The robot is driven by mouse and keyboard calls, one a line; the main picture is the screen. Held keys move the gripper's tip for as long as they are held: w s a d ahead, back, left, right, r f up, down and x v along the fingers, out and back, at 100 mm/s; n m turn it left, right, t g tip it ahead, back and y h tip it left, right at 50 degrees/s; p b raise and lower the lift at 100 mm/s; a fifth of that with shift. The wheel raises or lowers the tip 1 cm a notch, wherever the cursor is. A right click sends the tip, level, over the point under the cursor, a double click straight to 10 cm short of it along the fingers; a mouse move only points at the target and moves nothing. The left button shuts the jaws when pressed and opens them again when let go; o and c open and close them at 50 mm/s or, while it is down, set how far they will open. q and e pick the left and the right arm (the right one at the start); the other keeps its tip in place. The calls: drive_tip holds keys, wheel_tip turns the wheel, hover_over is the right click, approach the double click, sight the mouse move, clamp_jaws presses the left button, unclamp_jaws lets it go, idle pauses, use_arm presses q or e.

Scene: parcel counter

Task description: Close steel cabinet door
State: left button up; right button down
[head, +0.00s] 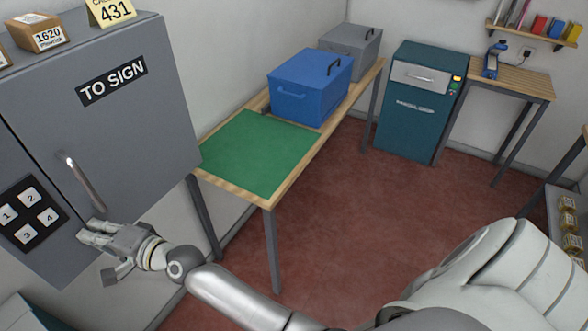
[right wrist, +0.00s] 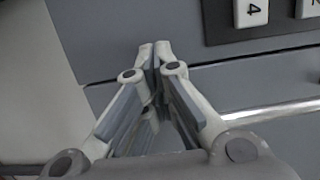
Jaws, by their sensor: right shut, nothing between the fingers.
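The grey steel cabinet (head: 130,50) stands at the left of the head view, with a "TO SIGN" label on its door (head: 125,130). The door looks flush with the front, or nearly so; I cannot tell whether a small gap is left. Its silver bar handle (head: 86,185) also shows in the right wrist view (right wrist: 272,112). My right gripper (head: 84,234) is below the handle, close to the cabinet front. In the right wrist view its fingertips (right wrist: 155,50) are together and empty, by a dark seam; contact is unclear. My left gripper is out of view.
A keypad (head: 31,213) is on the cabinet front left of the handle. Small boxes (head: 38,35) and a 431 card (head: 112,10) stand on top. A table with a green mat (head: 258,150) and a blue box (head: 310,88) stands right of the cabinet. The red floor (head: 345,210) is open.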

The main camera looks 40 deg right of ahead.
drive_tip(key=shift+d, duration=0.1)
drive_tip(key=shift+s+d+f, duration=0.1)
drive_tip(key=shift+s+d, duration=0.05)
drive_tip(key=shift+d, duration=0.05)
drive_tip(key=v, duration=1.2)
drive_tip(key=s+d+f+n+g+h+b, duration=0.1)
drive_tip(key=d+f+g+h, duration=0.1)
drive_tip(key=f, duration=1)
drive_tip(key=s+d+f+n+g+h+b, duration=0.1)
drive_tip(key=d+f+n+h, duration=0.1)
drive_tip(key=f, duration=1)
drive_tip(key=s+d+f+n+g+h, duration=0.1)
drive_tip(key=s+d+f+g, duration=0.2)
drive_tip(key=f, duration=0.5)
drive_tip(key=s+d+f+n+h, duration=0.25)
drive_tip(key=s+f, duration=0.25)
drive_tip(key=f, duration=0.3)
drive_tip(key=s+d+f+n+g+h+b, duration=0.1)
drive_tip(key=s+d+f, duration=0.4)
drive_tip(key=s, duration=0.5)
drive_tip(key=s+d+f+n+g+h+b, duration=0.1)
drive_tip(key=s+d+f+n+g, duration=0.2)
drive_tip(key=s+f, duration=0.6)
drive_tip(key=s+d+f+n+g+h+b, duration=0.1)
drive_tip(key=s+d+f+n+g, duration=0.2)
drive_tip(key=s+d+f, duration=0.4)
drive_tip(key=s, duration=0.6)
drive_tip(key=shift+s+f+g, duration=0.2)
drive_tip(key=shift+f+g, duration=0.05)
drive_tip(key=shift+g, duration=0.05)
